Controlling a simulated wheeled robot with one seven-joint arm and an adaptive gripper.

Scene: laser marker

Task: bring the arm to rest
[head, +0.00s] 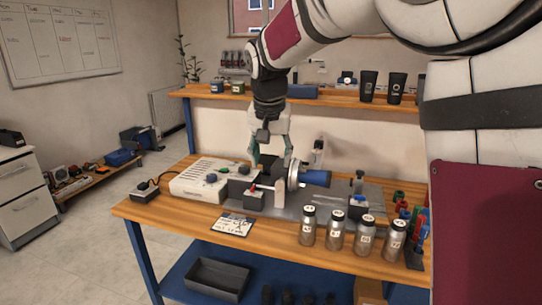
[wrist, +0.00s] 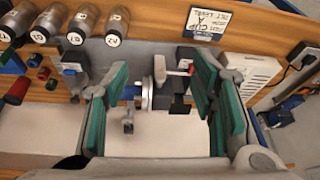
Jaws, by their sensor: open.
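My gripper (head: 270,158) hangs from my arm, pointing down above the laser marker on the wooden workbench (head: 150,213). In the wrist view its green-padded fingers (wrist: 160,110) are spread wide apart with nothing held between them. The marker's rotary chuck with its blue part (head: 314,178) sits just right of and below the fingers in the head view. In the wrist view the chuck (wrist: 146,92) shows between the fingers, farther off. My arm fills the upper right of the head view and hides part of the bench there.
Several metal bottles (head: 336,232) stand along the bench's front edge. A white control box (head: 200,182) and a small card (head: 233,224) lie to the left. A shelf (head: 335,99) behind carries dark cups (head: 368,86). A dark tray (head: 216,278) sits below.

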